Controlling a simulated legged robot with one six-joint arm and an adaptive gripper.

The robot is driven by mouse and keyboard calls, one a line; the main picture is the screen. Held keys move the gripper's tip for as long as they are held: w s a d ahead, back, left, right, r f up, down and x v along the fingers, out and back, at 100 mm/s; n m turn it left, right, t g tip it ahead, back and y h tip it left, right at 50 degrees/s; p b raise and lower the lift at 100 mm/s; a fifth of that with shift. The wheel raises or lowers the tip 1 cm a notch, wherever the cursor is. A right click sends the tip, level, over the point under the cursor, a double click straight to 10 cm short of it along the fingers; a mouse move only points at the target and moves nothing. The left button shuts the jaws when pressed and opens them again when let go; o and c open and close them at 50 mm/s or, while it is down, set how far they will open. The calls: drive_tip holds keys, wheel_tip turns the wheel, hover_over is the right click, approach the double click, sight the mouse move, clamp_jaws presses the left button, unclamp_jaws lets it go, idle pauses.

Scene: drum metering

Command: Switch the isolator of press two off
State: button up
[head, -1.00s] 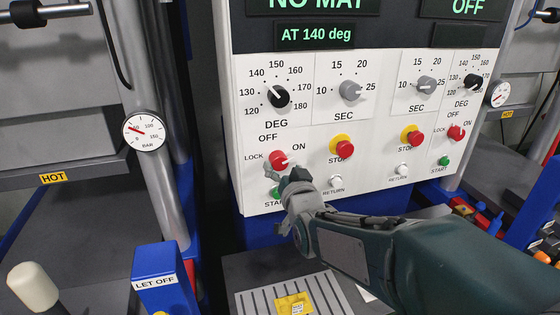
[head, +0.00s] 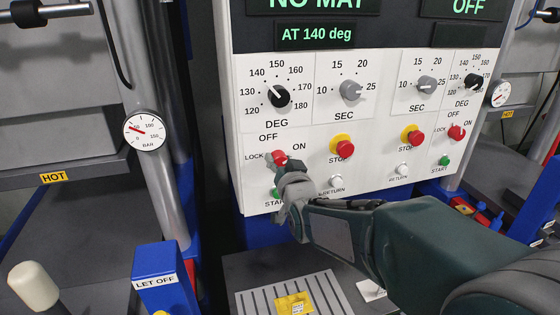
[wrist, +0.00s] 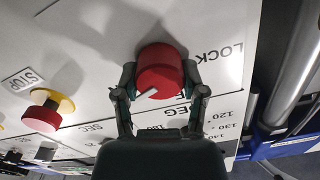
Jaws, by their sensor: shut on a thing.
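The left red isolator knob (head: 279,158) is on the white panel, with OFF above it, ON to its right and LOCK to its left. My gripper (head: 284,165) is shut on it, and in the wrist view its two fingers (wrist: 158,85) press on opposite sides of the red knob (wrist: 160,66). A white pointer on the knob slants toward the lower left in the wrist view, toward the STOP side of the upside-down panel. The head view hides this pointer. A second red isolator knob (head: 456,132) sits at the panel's right. No press number is readable.
Red STOP buttons on yellow collars (head: 341,146) (head: 411,135) stand right of the held knob. A white RETURN button (head: 336,181) and a partly hidden green START button (head: 276,193) are close to my gripper. The left display (head: 315,35) reads AT 140 deg.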

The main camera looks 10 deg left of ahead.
drive_tip(key=n, duration=0.4)
drive_tip(key=shift+a+n, duration=0.1)
drive_tip(key=shift+n, duration=0.2)
drive_tip(key=n, duration=0.4)
drive_tip(key=shift+s+a+n, duration=0.1)
drive_tip(key=shift+n, duration=0.2)
drive_tip(key=n, duration=0.4)
drive_tip(key=shift+n, duration=0.3)
drive_tip(key=shift+a+f+n, duration=0.1)
drive_tip(key=shift+f+n, duration=0.1)
drive_tip(key=shift+n, duration=1.7)
drive_tip(key=o, duration=1.1)
drive_tip(key=shift+s, duration=0.1)
drive_tip(key=shift+o, duration=0.2)
drive_tip(key=shift+a, duration=0.15)
